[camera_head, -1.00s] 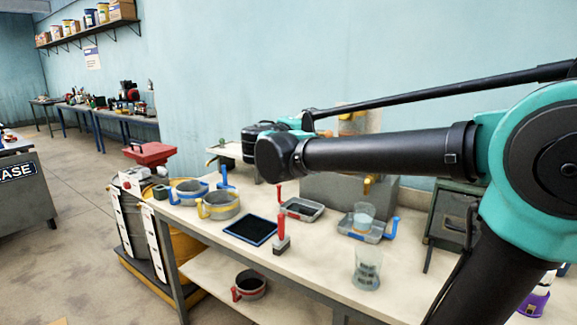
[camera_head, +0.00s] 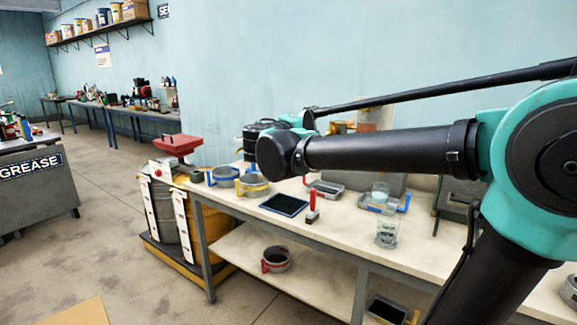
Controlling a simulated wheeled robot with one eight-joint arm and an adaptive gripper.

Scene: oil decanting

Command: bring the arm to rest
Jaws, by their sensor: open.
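My arm (camera_head: 390,150) reaches in from the right across the view, its long black link level and its teal joint large at the right edge. The link ends in a rounded black joint (camera_head: 275,155), in front of the workbench's back part in the picture. Parts beyond that joint are mostly hidden behind it. No fingertips of my gripper can be made out. No held object shows.
The workbench (camera_head: 350,235) bears a yellow-handled pot (camera_head: 252,188), a blue-edged dark pad (camera_head: 284,205), a red-handled tool (camera_head: 312,208) and a clear beaker (camera_head: 387,236). A red-handled pot (camera_head: 276,260) sits on its lower shelf. Drums stand left of it. Open floor (camera_head: 110,215) lies further left.

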